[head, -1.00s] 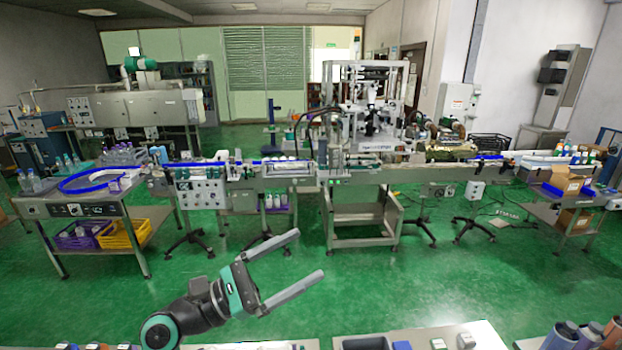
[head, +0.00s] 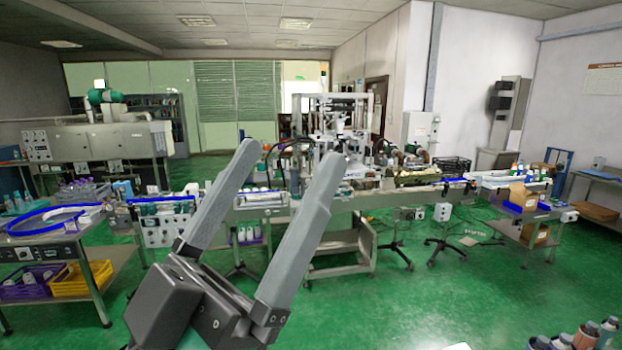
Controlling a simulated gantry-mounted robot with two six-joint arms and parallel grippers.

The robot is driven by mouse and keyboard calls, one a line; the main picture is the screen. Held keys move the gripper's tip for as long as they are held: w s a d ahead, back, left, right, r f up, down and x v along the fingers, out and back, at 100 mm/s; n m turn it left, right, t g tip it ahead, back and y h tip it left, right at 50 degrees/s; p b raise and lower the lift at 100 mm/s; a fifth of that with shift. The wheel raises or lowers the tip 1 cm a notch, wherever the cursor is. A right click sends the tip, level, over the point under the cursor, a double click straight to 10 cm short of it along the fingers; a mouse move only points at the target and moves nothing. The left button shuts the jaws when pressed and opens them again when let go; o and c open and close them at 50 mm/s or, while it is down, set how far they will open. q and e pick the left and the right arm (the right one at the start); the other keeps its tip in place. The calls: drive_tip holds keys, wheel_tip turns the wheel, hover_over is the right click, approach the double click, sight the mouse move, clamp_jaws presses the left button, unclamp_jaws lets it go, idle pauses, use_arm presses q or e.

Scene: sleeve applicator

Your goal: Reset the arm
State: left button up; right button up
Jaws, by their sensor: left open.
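My left gripper (head: 285,165) is large and close in the lower middle of the head view. Its two long grey fingers point up and to the right, spread wide apart, with nothing between them. It is raised in front of the conveyor line and hides part of it. My right gripper is not in the view.
A sleeve machine (head: 340,150) stands on the conveyor line across the middle. A table with a blue rail and purple and yellow crates (head: 85,278) is at left. Several bottles (head: 585,335) are at the bottom right edge. Green floor (head: 390,300) is clear at centre right.

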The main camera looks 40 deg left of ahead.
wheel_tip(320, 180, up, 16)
drive_tip(key=p, duration=1.5)
drive_tip(key=shift+p, duration=0.3)
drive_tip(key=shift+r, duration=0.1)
